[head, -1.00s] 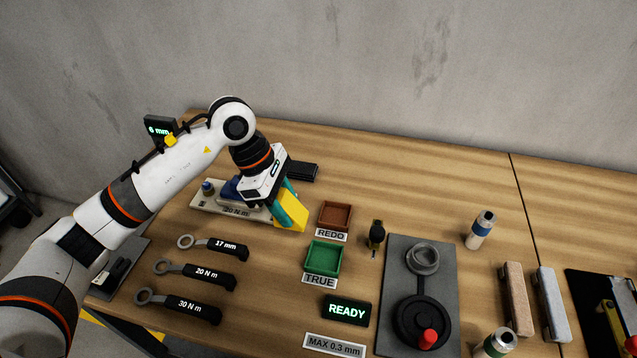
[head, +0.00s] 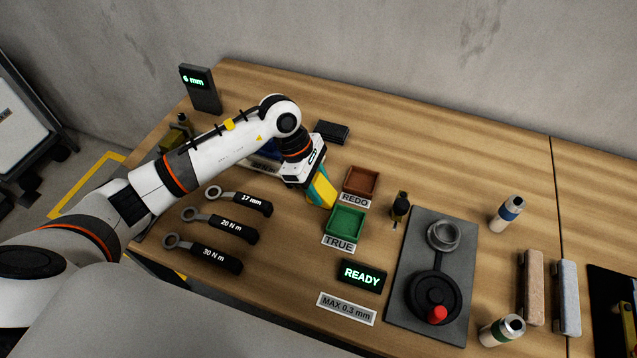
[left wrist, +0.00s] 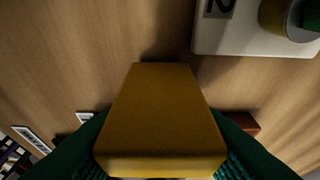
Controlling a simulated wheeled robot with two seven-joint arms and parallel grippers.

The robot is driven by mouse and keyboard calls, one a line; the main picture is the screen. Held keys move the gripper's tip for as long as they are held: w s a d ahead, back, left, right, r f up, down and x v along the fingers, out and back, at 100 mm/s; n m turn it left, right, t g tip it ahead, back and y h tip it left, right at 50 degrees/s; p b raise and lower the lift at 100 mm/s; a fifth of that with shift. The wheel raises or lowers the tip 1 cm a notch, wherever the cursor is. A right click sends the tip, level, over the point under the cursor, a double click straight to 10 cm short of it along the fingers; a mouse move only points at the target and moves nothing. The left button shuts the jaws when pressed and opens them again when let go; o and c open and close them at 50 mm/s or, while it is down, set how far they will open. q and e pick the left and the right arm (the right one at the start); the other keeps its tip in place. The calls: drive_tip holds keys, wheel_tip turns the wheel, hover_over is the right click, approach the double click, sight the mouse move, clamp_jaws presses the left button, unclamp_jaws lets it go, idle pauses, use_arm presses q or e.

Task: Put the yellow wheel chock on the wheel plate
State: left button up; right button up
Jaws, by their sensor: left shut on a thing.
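My left gripper (head: 318,180) has teal fingers and is shut on the yellow wheel chock (head: 322,193). It holds the chock over the wooden table, just left of the brown REDO tray. In the left wrist view the chock (left wrist: 165,115) fills the middle between the fingers, with bare table beyond it. I cannot tell whether it touches the table. A grey plate (head: 407,245) with a metal ring and a black wheel with a red knob lies to the right. I cannot tell whether this is the wheel plate. My right gripper is not in view.
Brown REDO tray (head: 361,182) and green TRUE tray (head: 346,222) stand close right of the chock. Several labelled wrenches (head: 218,224) lie left. A READY display (head: 361,274) stands in front. A yellow-lined floor area (head: 85,185) lies beyond the table's left edge. The back right table is mostly clear.

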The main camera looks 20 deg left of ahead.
use_arm(q)
drive_tip(key=shift+f, duration=0.35)
drive_tip(key=o, duration=0.6)
drive_tip(key=shift+f+b, duration=0.1)
drive_tip(key=shift+b, duration=0.2)
drive_tip(key=o, duration=0.4)
drive_tip(key=shift+o, duration=0.2)
